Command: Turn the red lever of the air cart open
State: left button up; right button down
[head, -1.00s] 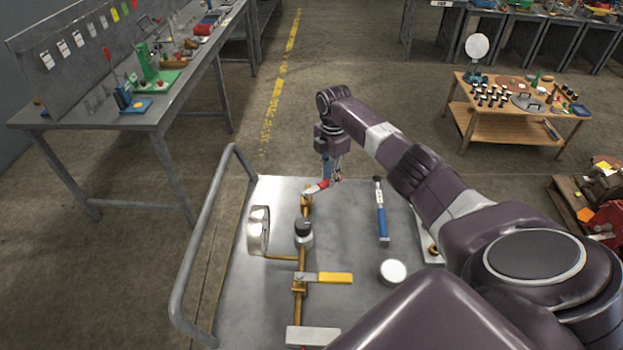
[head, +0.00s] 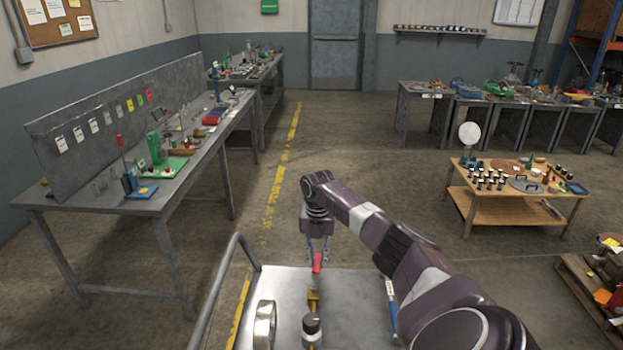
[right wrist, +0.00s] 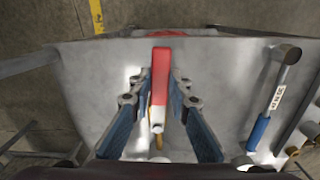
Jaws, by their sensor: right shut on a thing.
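The air cart (head: 285,283) stands in front of me with a grey metal top. Its red lever (head: 317,263) sits at the far end of the brass pipe (head: 313,299) and points away from me, about in line with the pipe. My right gripper (head: 317,249) is shut on the lever. In the right wrist view the lever (right wrist: 160,80) runs between the two blue fingers (right wrist: 158,88), with its pale end toward the brass fitting. My left gripper is not in view.
On the cart are a round gauge (head: 265,325), a black-topped knob (head: 311,326) and a blue-handled tool (head: 391,309). The cart's rail (head: 215,288) is at the left. A grey bench (head: 95,200) stands left and a wooden table (head: 515,205) right. Floor lies clear beyond the cart.

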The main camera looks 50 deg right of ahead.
jog(key=shift+w+a+r+n, duration=0.1)
jog(key=shift+w+a+n, duration=0.05)
jog(key=shift+w+n, duration=0.3)
dwell(0.3)
jog(key=c, duration=1.8)
grip_release()
jog(key=shift+a, duration=0.1)
notch_tip(320, 180, up, 12)
jog(key=shift+s, duration=0.1)
